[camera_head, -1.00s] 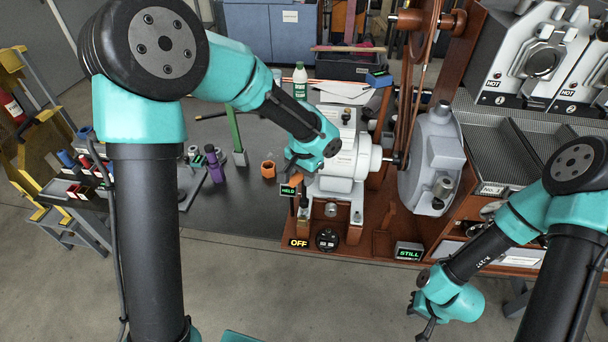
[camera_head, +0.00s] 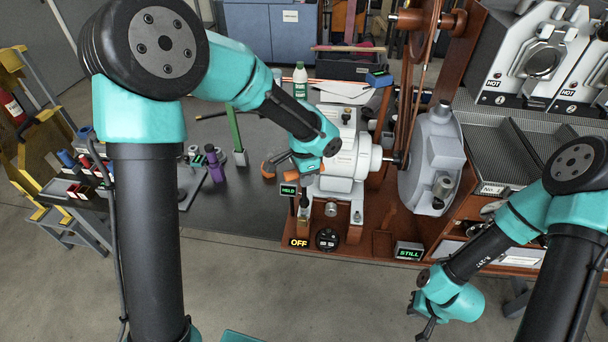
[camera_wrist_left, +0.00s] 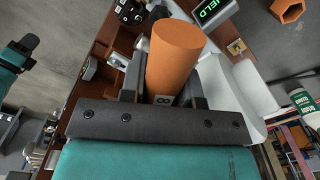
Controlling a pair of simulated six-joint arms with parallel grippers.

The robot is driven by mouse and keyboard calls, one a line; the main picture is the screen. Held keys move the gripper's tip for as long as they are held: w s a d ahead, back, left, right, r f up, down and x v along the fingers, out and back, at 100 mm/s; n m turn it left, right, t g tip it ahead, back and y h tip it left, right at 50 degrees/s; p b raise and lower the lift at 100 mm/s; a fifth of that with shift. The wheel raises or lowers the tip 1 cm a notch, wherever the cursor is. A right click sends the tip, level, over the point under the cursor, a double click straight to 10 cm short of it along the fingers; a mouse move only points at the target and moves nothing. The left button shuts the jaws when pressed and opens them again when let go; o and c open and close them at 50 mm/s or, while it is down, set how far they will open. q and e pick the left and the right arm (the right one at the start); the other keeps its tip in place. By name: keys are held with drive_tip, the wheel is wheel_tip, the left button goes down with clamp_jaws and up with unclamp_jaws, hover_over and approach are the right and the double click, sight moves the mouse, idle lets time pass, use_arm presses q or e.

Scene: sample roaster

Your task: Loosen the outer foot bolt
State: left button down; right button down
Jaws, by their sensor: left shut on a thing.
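My left gripper (camera_head: 293,178) is beside the left end of the white machine (camera_head: 338,160). A dark shaft (camera_head: 304,203) stands below the gripper at the machine's front left corner, by a wooden block (camera_head: 304,227). The outer foot bolt cannot be made out; the tool and gripper cover that corner. My right gripper (camera_head: 421,318) is open and empty, away at the lower right.
A small sign reading HELD (camera_head: 289,190) stands beside the tool. An OFF sign (camera_head: 299,243) and a STILL sign (camera_head: 409,251) are at the front edge. An orange hexagonal holder (camera_head: 268,170) sits on the dark bench (camera_head: 240,205), with a purple bottle (camera_head: 213,164) further left.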

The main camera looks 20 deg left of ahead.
use_arm(q)
drive_tip(key=shift+f, duration=1.6)
idle(0.3)
idle(0.3)
drive_tip(key=n, duration=0.5)
drive_tip(key=shift+n, duration=0.4)
drive_tip(key=n, duration=2.3)
drive_tip(key=shift+m, duration=0.6)
